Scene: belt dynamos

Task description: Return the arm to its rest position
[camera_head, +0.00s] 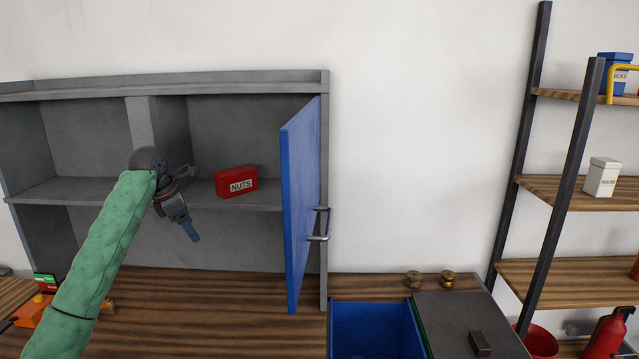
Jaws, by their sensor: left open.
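My left arm, in a green padded sleeve, reaches up from the lower left of the head view. My left gripper (190,232) is open and empty, with blue fingertips pointing down and to the right. It shows in front of the grey cabinet (160,86), left of a red box labelled NUTS (236,183) on the cabinet shelf. It appears apart from the box. The cabinet's blue door (300,205) stands open at the right of the gripper. My right gripper is not in view.
A wooden worktop (220,315) lies below, with an orange item (30,312) beside my sleeve. An open blue bin (375,330) and two small brass-coloured parts (447,280) are at the lower right. A shelf rack (560,190) stands far right. Bare wall separates cabinet and rack.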

